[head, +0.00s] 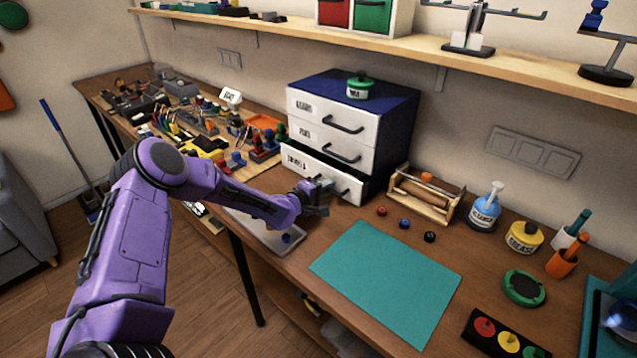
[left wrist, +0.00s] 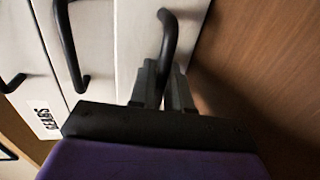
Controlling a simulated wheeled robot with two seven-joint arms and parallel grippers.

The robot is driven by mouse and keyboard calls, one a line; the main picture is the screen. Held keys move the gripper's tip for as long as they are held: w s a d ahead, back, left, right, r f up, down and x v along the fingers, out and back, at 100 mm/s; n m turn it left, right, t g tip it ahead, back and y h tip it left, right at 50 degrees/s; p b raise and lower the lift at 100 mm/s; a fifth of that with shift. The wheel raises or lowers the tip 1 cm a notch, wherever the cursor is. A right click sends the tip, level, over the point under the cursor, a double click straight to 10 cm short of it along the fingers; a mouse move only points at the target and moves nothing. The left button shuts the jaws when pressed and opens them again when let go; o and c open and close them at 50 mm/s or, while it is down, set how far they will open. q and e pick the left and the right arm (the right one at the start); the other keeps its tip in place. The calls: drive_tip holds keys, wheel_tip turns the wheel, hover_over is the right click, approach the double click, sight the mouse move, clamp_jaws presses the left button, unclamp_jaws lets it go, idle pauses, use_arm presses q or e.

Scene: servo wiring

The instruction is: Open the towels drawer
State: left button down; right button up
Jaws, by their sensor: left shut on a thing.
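The drawer cabinet (head: 398,125) has a dark blue body and three white drawer fronts. The bottom drawer (head: 294,159) stands pulled out a little, with a dark gap along its top edge; its label is too small to read surely. My left gripper (head: 322,196) is at this drawer's front. In the left wrist view my left gripper (left wrist: 168,88) is shut on the black bar handle (left wrist: 167,38), one finger on each side. My right gripper is not in view.
A teal mat (head: 386,280) lies in front of the cabinet. Small red, blue and black knobs (head: 404,223) lie near the cabinet's right. A wooden rack (head: 428,198) stands right of it. A grey tray (head: 270,238) lies under my left arm. A green-lidded jar (head: 359,88) is on top.

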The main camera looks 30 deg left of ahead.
use_arm(q)
drive_tip(key=shift+a, duration=0.1)
drive_tip(key=c, duration=1.2)
unclamp_jaws()
drive_tip(key=shift+c, duration=0.2)
drive_tip(key=v, duration=1)
drive_tip(key=shift+r, duration=0.15)
drive_tip(key=shift+s, duration=0.25)
drive_tip(key=shift+c, duration=0.4)
